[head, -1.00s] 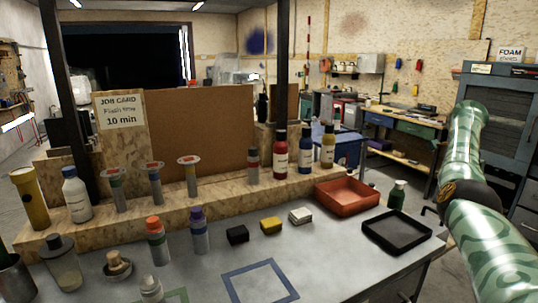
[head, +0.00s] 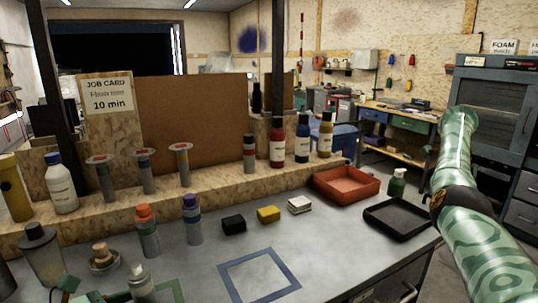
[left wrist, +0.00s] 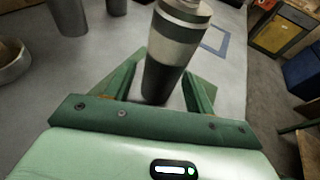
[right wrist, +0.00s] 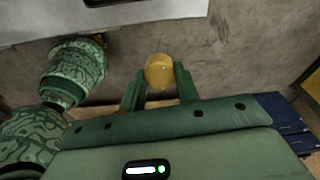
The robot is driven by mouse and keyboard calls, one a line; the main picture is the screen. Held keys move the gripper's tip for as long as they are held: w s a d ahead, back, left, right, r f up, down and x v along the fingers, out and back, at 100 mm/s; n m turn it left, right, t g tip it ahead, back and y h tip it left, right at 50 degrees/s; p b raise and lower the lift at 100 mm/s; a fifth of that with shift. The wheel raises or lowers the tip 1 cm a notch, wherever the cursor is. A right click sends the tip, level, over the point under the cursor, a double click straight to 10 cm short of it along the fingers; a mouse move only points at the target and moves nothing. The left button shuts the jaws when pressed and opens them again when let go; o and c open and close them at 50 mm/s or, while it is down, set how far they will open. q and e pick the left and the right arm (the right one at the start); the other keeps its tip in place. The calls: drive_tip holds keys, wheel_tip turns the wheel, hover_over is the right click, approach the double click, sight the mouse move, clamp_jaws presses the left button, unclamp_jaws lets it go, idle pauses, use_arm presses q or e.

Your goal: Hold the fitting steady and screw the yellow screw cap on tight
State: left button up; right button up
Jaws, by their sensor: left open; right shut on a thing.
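The fitting (head: 141,284), a grey-banded cylinder with a pale top, stands upright on the table at the bottom left of the head view. In the left wrist view the fitting (left wrist: 170,55) stands between the fingers of my left gripper (left wrist: 160,85), which is open around it; contact cannot be told. A green part of my left gripper (head: 66,283) shows at the lower left of the head view. My right gripper (right wrist: 158,90) is shut on the yellow screw cap (right wrist: 159,68), held over the floor beyond the table edge. My right gripper is outside the head view.
Cylinders with orange (head: 146,230) and purple (head: 192,220) tops stand behind the fitting. A black block (head: 233,223), a yellow block (head: 268,214), a red tray (head: 346,188) and a black tray (head: 398,232) lie further right. The blue-outlined square (head: 237,270) is empty.

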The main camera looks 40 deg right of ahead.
use_arm(q)
drive_tip(key=shift+d, duration=0.2)
use_arm(e)
drive_tip(key=shift+f, duration=0.1)
use_arm(q)
drive_tip(key=c, duration=0.9)
drive_tip(key=o, duration=1.1)
drive_tip(key=shift+f, duration=0.1)
drive_tip(key=v, duration=1.2)
